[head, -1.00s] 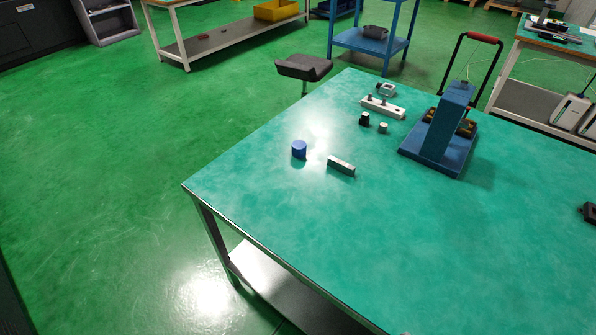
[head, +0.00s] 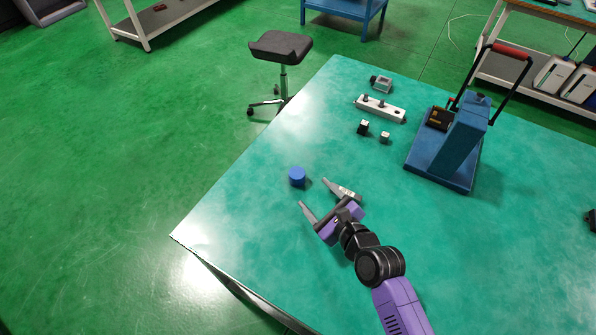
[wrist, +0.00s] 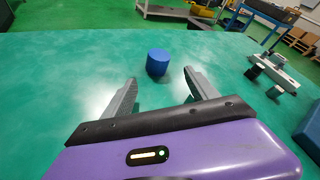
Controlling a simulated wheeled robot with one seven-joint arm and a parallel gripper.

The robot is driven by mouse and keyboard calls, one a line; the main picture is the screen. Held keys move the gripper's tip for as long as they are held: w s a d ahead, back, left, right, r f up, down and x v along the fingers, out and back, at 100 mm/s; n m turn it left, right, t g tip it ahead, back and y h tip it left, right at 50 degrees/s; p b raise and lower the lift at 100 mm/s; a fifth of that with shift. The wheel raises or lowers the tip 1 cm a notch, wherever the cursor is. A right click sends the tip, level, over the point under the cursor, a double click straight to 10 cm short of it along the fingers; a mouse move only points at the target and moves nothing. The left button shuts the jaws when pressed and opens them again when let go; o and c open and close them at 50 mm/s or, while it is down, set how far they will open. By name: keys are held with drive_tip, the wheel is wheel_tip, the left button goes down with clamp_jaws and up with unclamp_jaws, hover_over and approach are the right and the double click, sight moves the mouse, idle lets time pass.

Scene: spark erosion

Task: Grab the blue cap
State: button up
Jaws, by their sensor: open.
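The blue cap (head: 297,177) is a short blue cylinder standing on the green table (head: 240,215) near its left edge. It also shows in the wrist view (wrist: 158,62), upright and ahead of the fingers, roughly midway between them. My gripper (head: 313,193) is open and empty, its two grey fingers pointing toward the cap with a gap before it. In the wrist view my gripper (wrist: 165,88) has its fingers spread wider than the cap.
A white block with pegs (head: 380,108), a small black block (head: 363,127), a small pale block (head: 385,137) and a grey part (head: 381,84) lie farther back. A blue press-like fixture (head: 448,150) stands at right. A stool (head: 280,48) is beyond the table. Table around the cap is clear.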

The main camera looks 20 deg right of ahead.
sight(301, 179)
drive_tip(key=w+m, duration=0.2)
drive_tip(key=m, duration=0.1)
drive_tip(key=w+m, duration=0.1)
drive_tip(key=shift+w+a+f+g+y, duration=0.1)
drive_tip(key=shift+w+a+g+y, duration=0.1)
drive_tip(key=shift+a+g+y, duration=0.15)
drive_tip(key=shift+m, duration=0.3)
drive_tip(key=shift+x, duration=3.8)
drive_tip(key=shift+w+d, duration=0.1)
drive_tip(key=shift+d, duration=0.05)
drive_tip(key=c, duration=1.4)
drive_tip(key=shift+c, duration=0.2)
